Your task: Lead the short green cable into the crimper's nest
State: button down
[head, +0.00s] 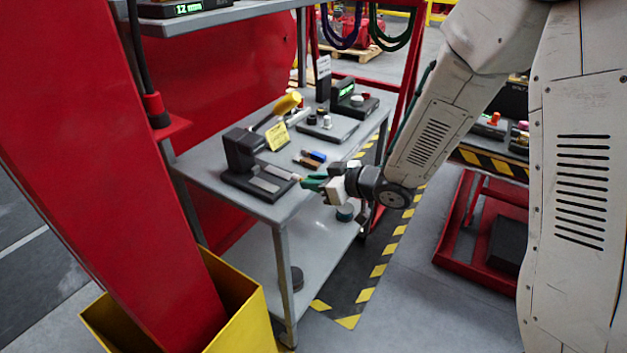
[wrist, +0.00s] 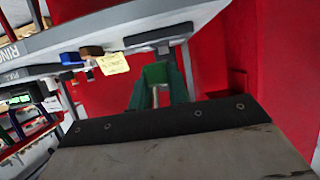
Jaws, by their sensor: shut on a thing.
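The crimper (head: 243,150) stands on the grey bench, with a dark upright body, a yellow-ended lever and a low base with a pale strip. Its base also shows at the top of the wrist view (wrist: 158,36). My gripper (head: 313,183) has green fingers and is just right of the crimper base, at the bench's front edge. It also shows in the wrist view (wrist: 160,88), pointing toward the base. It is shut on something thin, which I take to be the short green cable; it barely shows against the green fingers. I cannot tell whether its tip touches the nest.
Blue and brown small pieces (head: 312,158) lie behind my gripper on the bench. A yellow note (head: 277,136) stands by the crimper. A device with a green display (head: 348,95) is farther back. A red post (head: 110,170) and yellow bin (head: 235,300) stand at left.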

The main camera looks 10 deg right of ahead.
aim_at(296, 175)
jog(key=shift+r+x, duration=0.2)
jog(key=shift+x, duration=1.25)
jog(key=shift+r+x, duration=0.2)
jog(key=shift+x, duration=1.2)
jog(key=shift+r+x, duration=0.25)
jog(key=shift+x, duration=1.15)
jog(key=shift+r+x, duration=0.2)
jog(key=shift+x, duration=1.2)
jog(key=c, duration=1.3)
grip_release()
jog(key=shift+w+a, duration=0.1)
jog(key=shift+a, duration=0.05)
jog(key=shift+o, duration=0.2)
jog(key=shift+v, duration=3.85)
